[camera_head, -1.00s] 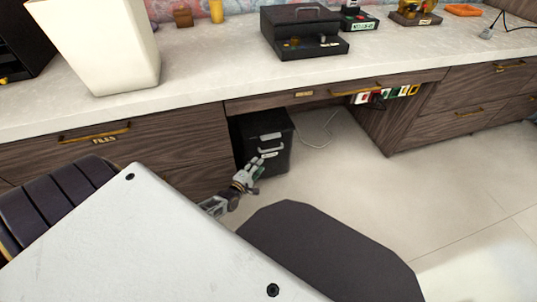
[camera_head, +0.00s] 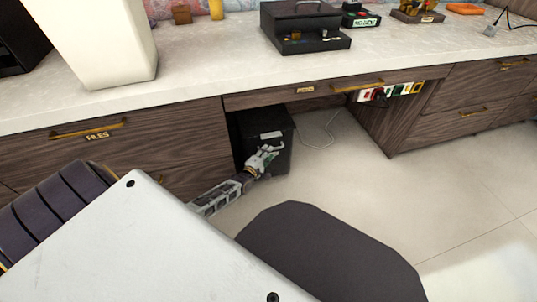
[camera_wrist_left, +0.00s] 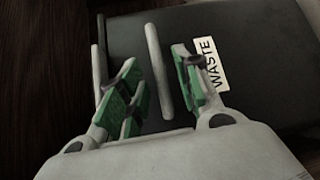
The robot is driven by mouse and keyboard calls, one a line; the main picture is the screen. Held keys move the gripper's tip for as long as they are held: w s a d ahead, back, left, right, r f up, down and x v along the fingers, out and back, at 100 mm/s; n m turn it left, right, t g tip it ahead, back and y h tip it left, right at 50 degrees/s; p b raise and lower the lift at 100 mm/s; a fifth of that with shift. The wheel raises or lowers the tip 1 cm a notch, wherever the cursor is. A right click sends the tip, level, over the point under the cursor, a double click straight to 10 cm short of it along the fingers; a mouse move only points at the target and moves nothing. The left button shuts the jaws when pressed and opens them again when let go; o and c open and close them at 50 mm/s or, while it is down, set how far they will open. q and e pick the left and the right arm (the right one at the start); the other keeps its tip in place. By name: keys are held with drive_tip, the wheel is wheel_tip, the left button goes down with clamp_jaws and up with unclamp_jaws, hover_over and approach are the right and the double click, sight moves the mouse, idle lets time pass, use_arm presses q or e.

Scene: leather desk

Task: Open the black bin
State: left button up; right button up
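The black bin (camera_head: 264,122) stands on the floor in the recess under the desk, and its dark face fills much of the left wrist view (camera_wrist_left: 265,75). It has a pale bar handle (camera_wrist_left: 158,70) and a white label reading WASTE (camera_wrist_left: 210,66). My left gripper (camera_head: 266,156) is in front of the bin and hides part of it. In the left wrist view its green-padded fingers (camera_wrist_left: 163,90) are apart, with the handle showing between them. I cannot tell whether they touch it. My right gripper is not in view.
Wooden drawers (camera_head: 150,150) stand left of the recess, and a cabinet (camera_head: 400,125) stands right of it. The desktop edge (camera_head: 180,97) overhangs the bin. A cable (camera_head: 320,137) lies on the floor to its right. A dark chair-like shape (camera_head: 335,245) is in the foreground.

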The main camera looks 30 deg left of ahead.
use_arm(q)
drive_tip(key=shift+w+f, duration=0.1)
drive_tip(key=shift+w, duration=0.6)
clamp_jaws()
